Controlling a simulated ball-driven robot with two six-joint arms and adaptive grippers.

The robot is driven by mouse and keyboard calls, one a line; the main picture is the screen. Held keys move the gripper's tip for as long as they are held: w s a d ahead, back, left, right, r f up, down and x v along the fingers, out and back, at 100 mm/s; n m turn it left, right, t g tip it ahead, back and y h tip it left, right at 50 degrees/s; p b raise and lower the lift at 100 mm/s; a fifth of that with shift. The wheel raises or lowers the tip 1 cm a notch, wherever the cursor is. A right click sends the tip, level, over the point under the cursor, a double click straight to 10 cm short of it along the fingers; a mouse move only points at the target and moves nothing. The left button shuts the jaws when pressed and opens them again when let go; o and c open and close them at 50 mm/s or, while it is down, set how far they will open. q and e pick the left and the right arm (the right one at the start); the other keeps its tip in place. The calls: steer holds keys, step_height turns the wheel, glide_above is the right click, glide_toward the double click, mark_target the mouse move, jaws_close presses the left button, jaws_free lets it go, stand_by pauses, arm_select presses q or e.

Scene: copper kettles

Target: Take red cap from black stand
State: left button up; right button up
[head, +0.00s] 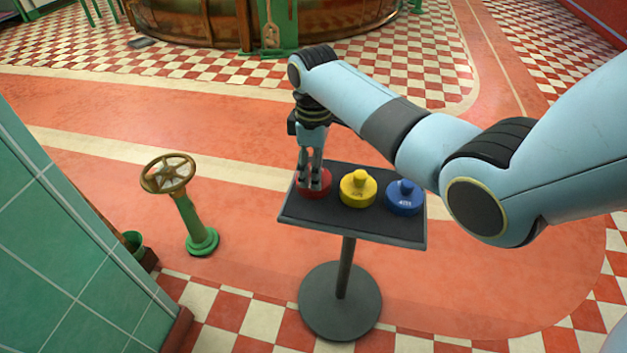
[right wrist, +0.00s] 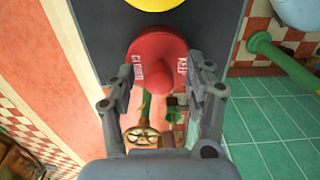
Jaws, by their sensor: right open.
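The red cap (head: 314,188) sits on the left end of the black stand (head: 350,226). It also shows in the right wrist view (right wrist: 158,62), round, with a knob in the middle and white lettering on its rim. My right gripper (head: 314,184) points down over the red cap in the head view and hides part of it. In the right wrist view the right gripper (right wrist: 158,92) is open, with a finger on each side of the cap's near part. I cannot tell whether the fingers touch the cap. My left gripper is not in view.
A yellow cap (head: 358,189) and a blue cap (head: 404,197) stand to the right on the same stand. A green post with a brass handwheel (head: 168,174) stands to the left. A green tiled wall (head: 60,250) is at the lower left. A copper kettle (head: 215,22) is at the back.

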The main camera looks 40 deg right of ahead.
steer(key=shift+r, duration=0.1)
steer(key=shift+c, duration=0.3)
jaws_close()
